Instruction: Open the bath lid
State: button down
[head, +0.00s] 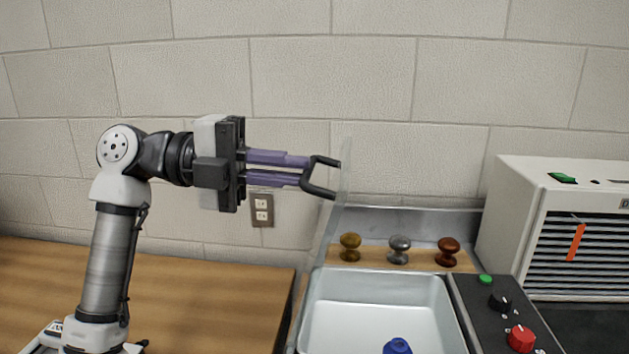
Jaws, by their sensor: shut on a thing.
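The bath (318,318) is a white open basin at the lower middle of the head view. Its clear lid (341,205) stands nearly upright along the bath's left edge, seen almost edge-on. A black bar handle (321,191) sticks out to the left from the lid's upper part. My gripper (304,170) points right, with its purple fingers shut on the handle. The bath's inside is in plain view, with a blue knob-like thing (397,346) at the front, cut off by the picture's edge.
Three knobs, brass (350,247), grey (399,250) and red-brown (447,251), stand on a wooden strip behind the bath. A control panel (483,316) with a red knob (521,339) is at its right. A white vented unit (515,205) stands far right. The wooden counter (215,295) at left is mostly clear.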

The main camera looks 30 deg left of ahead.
jog(key=shift+s+a+h, duration=0.25)
jog(key=shift+a+h, duration=0.15)
jog(key=shift+a, duration=0.25)
jog(key=c, duration=1.5)
grip_release()
jog(key=b+v, duration=0.1)
jog(key=v, duration=1.3)
jog(key=shift+b, duration=0.4)
jog(key=shift+s+d+f, duration=0.1)
jog(key=shift+f, duration=0.05)
